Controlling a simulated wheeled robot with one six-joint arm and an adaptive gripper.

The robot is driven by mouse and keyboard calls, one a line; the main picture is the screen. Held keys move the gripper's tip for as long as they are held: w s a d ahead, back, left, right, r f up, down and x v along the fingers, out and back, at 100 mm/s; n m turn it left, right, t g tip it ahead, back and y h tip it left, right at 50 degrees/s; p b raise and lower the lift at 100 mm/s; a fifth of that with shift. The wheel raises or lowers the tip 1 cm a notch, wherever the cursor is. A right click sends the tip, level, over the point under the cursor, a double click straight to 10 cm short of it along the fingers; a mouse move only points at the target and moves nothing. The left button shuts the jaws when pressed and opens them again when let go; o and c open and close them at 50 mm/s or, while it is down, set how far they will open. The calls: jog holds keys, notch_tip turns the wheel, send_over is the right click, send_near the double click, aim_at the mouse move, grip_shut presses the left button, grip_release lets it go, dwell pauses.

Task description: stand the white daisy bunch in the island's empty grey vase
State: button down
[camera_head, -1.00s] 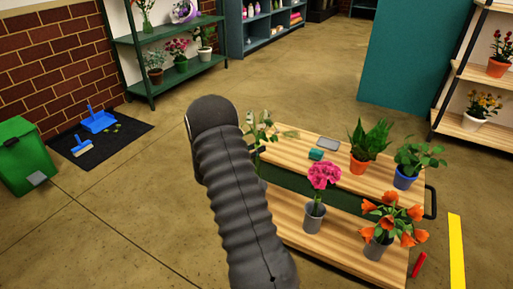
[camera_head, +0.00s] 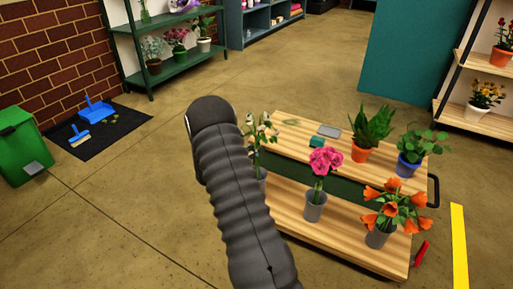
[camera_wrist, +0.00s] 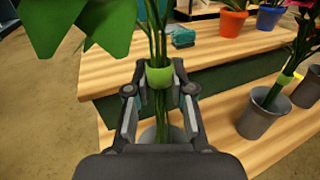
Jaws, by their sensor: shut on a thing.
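My gripper (camera_wrist: 157,90) is shut on the green band (camera_wrist: 159,77) around the stems of the white daisy bunch. In the head view the white blooms (camera_head: 263,126) show just right of my arm, over the island's left end; my gripper is hidden there. In the wrist view the stems (camera_wrist: 160,105) run down between the fingers toward a grey vase (camera_wrist: 149,133) on the lower board. That vase's edge also shows beside my arm in the head view (camera_head: 262,173). I cannot tell whether the stem ends are inside its mouth.
The wooden island (camera_head: 290,222) also holds a grey vase with pink flowers (camera_head: 315,205), one with orange flowers (camera_head: 378,236), a red pot plant (camera_head: 362,152), a blue pot plant (camera_head: 408,166) and a teal block (camera_head: 317,142). Open floor lies to the left.

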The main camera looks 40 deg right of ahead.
aim_at(256, 165)
jog(key=shift+f+b, duration=1.6)
jog(key=shift+f, duration=2.75)
jog(key=c, duration=0.9)
grip_release()
jog(key=shift+c, duration=0.2)
jog(key=shift+a, duration=0.1)
jog(key=a, duration=1.1)
jog(key=shift+s+a, duration=0.15)
jog(key=shift+a, duration=0.25)
